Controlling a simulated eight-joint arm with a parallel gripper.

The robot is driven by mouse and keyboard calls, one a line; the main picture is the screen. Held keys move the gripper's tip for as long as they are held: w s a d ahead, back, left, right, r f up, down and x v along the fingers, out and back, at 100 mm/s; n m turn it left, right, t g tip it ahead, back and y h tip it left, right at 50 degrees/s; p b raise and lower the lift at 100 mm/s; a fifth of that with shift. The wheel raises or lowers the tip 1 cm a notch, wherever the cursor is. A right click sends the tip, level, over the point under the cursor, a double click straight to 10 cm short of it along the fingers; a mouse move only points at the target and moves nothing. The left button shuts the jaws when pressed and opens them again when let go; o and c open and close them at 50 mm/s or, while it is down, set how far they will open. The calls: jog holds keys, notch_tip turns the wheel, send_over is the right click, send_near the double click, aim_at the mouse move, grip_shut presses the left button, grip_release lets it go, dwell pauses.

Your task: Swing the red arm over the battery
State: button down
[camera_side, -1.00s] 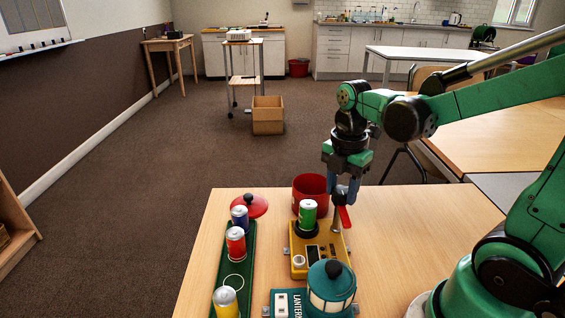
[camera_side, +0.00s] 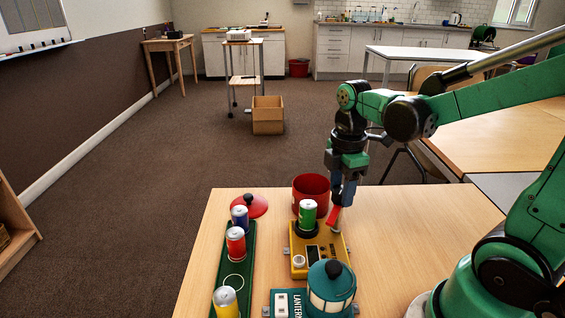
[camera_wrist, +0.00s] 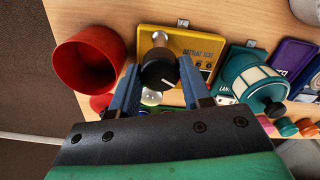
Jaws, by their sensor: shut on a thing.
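The red arm (camera_side: 333,217) slants beside the green battery (camera_side: 308,212), over the right part of the yellow tester (camera_side: 301,267). The battery stands upright in a black ring on the tester. My gripper (camera_side: 341,203) points down above the arm, right of the battery. In the wrist view, my gripper (camera_wrist: 157,80) has its two blue fingers on either side of a black knob (camera_wrist: 158,72) with a white mark, shut on it. The silver post (camera_wrist: 160,39) shows beside the knob. The knob hides the red arm there.
A red bin (camera_side: 311,189) stands just behind the tester. A teal lantern (camera_side: 331,285) stands in front. A green tray (camera_side: 235,265) with several batteries lies left, near a red lid (camera_side: 251,206). The table's right middle (camera_side: 410,230) is clear.

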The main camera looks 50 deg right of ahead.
aim_at(341, 190)
jog(key=m, duration=0.6)
jog(key=shift+m, duration=0.3)
jog(key=m, duration=0.6)
dwell(0.4)
jog(key=shift+c, duration=2)
grip_release()
jog(key=shift+r, duration=0.1)
jog(key=shift+r, duration=2.75)
